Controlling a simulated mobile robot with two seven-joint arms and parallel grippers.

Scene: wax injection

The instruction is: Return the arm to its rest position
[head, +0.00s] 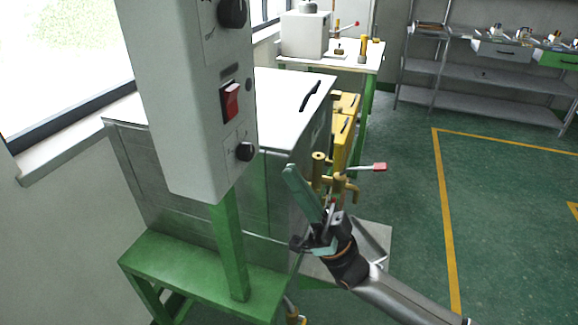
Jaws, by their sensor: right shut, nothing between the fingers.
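My right arm (400,300) comes in from the lower right and reaches up and left. Its right gripper (303,195) is shut and empty. It is in front of the brass fittings (319,165) and the red-tipped lever (368,167) of the wax injection machine, and overlaps them in the picture. I cannot tell whether it touches them. My left gripper is not in view.
A grey control box (185,130) with a red switch (231,100) and black knobs stands on a green post (229,245) at the left. A metal tray (372,238) lies behind my right wrist. Shelves (490,95) stand at the back right. Green floor (510,230) at the right is clear.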

